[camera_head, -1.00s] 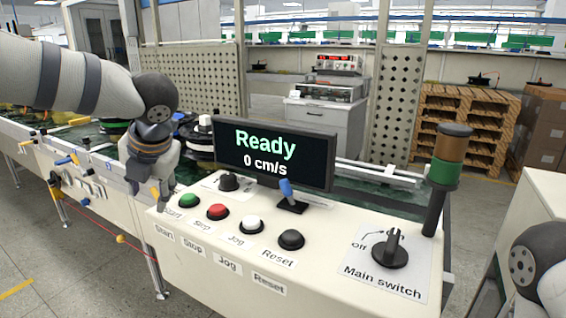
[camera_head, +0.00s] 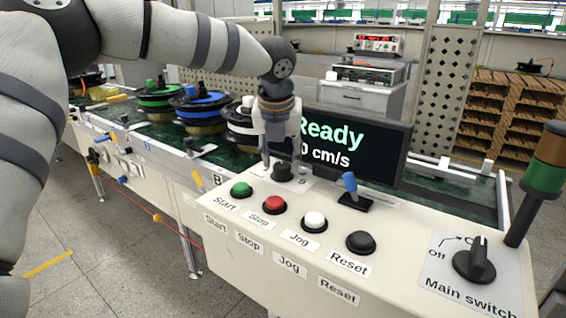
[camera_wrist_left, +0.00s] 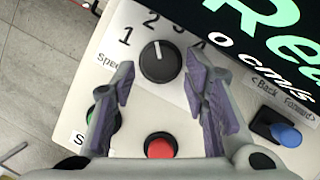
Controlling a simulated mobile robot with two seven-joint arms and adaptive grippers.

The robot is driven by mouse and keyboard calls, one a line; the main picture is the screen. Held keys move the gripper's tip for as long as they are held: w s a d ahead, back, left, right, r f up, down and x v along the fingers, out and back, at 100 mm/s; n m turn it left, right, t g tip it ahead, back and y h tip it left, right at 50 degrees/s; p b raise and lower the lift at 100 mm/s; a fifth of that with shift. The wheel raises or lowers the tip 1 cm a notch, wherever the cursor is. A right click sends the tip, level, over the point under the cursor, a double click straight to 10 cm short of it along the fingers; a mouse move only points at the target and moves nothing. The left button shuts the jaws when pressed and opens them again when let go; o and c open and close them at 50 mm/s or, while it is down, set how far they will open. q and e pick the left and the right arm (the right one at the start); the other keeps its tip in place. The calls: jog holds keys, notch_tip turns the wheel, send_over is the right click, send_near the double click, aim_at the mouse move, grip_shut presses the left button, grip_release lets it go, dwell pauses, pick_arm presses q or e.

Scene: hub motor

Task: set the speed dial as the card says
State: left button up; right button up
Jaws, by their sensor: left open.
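The black speed dial (camera_head: 284,175) sits at the back left of the white panel, below the display. In the left wrist view the dial (camera_wrist_left: 160,65) shows a white mark pointing up, towards the 2. The 1 and 2 of its scale are clear; the higher numbers are partly hidden. My left gripper (camera_head: 282,163) points down over the dial, open. In the left wrist view its fingers (camera_wrist_left: 158,75) are on either side of the dial, apart from it in the picture; contact is unclear. I cannot make out a card. My right gripper is out of view.
The display (camera_head: 375,145) reads Ready, 0 cm/s. Green (camera_head: 241,189), red (camera_head: 274,204), white (camera_head: 314,221) and black (camera_head: 360,242) buttons line the panel front. A blue-tipped lever (camera_head: 350,184) stands close right of the dial; the main switch (camera_head: 475,260) is farther right.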

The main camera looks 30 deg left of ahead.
pick_arm(q)
jog(key=shift+x, duration=1.05)
jog(key=c, duration=0.9)
jog(key=shift+o, duration=0.2)
